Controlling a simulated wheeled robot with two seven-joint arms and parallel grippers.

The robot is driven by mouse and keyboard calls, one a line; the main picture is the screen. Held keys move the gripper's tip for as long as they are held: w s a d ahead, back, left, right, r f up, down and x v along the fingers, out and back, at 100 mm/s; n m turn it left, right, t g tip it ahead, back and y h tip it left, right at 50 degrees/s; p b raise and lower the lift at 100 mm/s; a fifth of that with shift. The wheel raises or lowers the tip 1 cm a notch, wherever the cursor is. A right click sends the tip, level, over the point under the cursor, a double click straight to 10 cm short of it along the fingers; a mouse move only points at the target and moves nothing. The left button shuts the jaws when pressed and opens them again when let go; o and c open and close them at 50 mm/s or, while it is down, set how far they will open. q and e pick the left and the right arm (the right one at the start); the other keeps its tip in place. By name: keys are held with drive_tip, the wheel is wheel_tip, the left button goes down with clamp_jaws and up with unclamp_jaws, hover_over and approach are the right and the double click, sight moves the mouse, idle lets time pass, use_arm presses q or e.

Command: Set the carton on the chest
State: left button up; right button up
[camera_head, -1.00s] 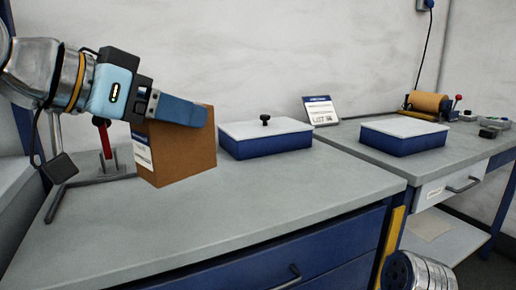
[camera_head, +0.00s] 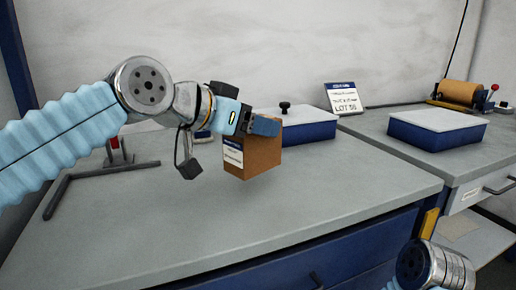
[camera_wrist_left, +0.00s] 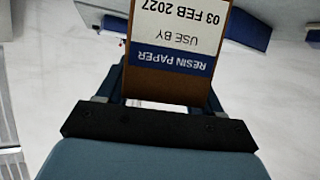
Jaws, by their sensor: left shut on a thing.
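The brown carton (camera_head: 264,157) has a white and blue label. My left gripper (camera_head: 264,126) is shut on its upper part and holds it, slightly tilted, over the left bench. In the left wrist view the carton (camera_wrist_left: 165,85) sits between the fingers, its label reading RESIN PAPER, USE BY 03 FEB 2027. A blue chest with a pale lid and black knob (camera_head: 310,127) stands behind the carton, which hides its left part. Another blue chest (camera_head: 437,132) with a plain flat pale lid stands on the right bench. My right gripper is out of view.
The grey left bench (camera_head: 200,225) is clear in front. A dark angled bar (camera_head: 95,178) and a red part (camera_head: 115,143) are at its left. A LOT 51 sign (camera_head: 344,98) stands at the back. A brown roll (camera_head: 458,91) is on the right bench (camera_head: 400,113).

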sight(258, 145)
use_arm(q)
drive_tip(key=f, duration=0.3)
drive_tip(key=w+d+f+b, duration=0.1)
drive_tip(key=shift+w+f, duration=0.1)
drive_tip(key=shift+f, duration=0.35)
drive_tip(key=shift+f, duration=0.25)
drive_tip(key=o, duration=1.3)
drive_tip(key=shift+r, duration=0.1)
drive_tip(key=shift+r, duration=0.2)
drive_tip(key=v, duration=1.2)
drive_tip(key=shift+f, duration=0.2)
